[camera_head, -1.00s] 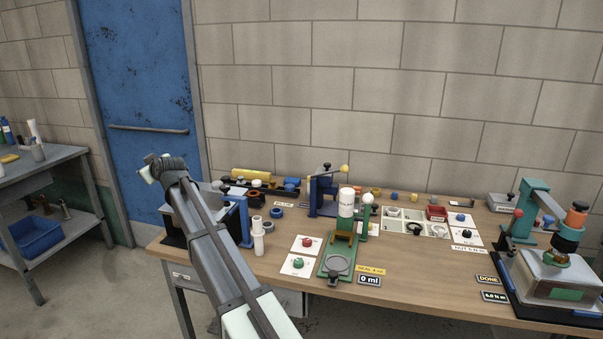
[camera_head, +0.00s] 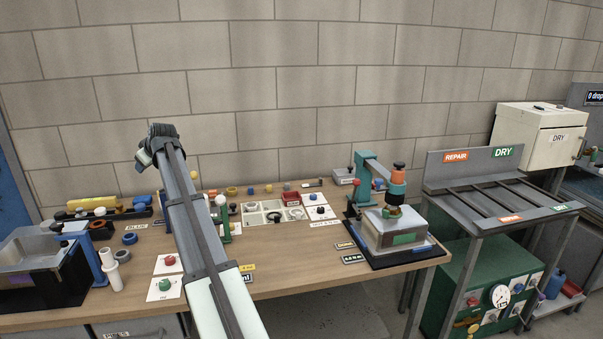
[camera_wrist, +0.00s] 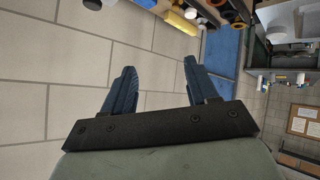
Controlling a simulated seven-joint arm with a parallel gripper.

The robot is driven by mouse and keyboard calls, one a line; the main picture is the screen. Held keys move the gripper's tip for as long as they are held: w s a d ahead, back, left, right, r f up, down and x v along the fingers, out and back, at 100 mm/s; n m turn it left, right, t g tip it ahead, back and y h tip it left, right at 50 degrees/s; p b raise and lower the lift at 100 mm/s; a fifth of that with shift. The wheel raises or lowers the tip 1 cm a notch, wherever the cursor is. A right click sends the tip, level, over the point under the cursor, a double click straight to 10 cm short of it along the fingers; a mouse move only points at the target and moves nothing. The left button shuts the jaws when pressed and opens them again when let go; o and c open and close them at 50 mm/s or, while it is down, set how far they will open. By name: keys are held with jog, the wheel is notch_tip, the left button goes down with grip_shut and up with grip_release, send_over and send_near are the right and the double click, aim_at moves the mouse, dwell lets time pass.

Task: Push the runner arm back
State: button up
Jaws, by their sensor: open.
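My gripper (camera_wrist: 160,64) is open and empty in the wrist view, with two dark blue fingers apart and wall blocks behind. In the head view my arm rises at left centre, well left of the teal arm and not touching it.
My arm hides part of the bench. A grey rack (camera_head: 487,200) and cream box (camera_head: 539,142) stand right. Bare bench lies left of the sink.

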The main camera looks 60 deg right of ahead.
jog(key=s+d+r+m+g+h, duration=0.1)
jog(key=s+d, duration=0.6)
jog(key=d, duration=0.2)
jog(key=s+d+m+g, duration=0.1)
jog(key=s+d, duration=0.6)
jog(key=d, duration=0.2)
notch_tip(320, 180, up, 5)
jog(key=m+g, duration=0.4)
jog(key=m, duration=0.2)
send_over(379, 180)
jog(key=s+a, duration=0.3)
jog(key=s, duration=0.2)
jog(key=shift+g+y, duration=0.3)
jog(key=x, duration=1.4)
jog(key=shift+s+d, duration=0.1)
grip_shut()
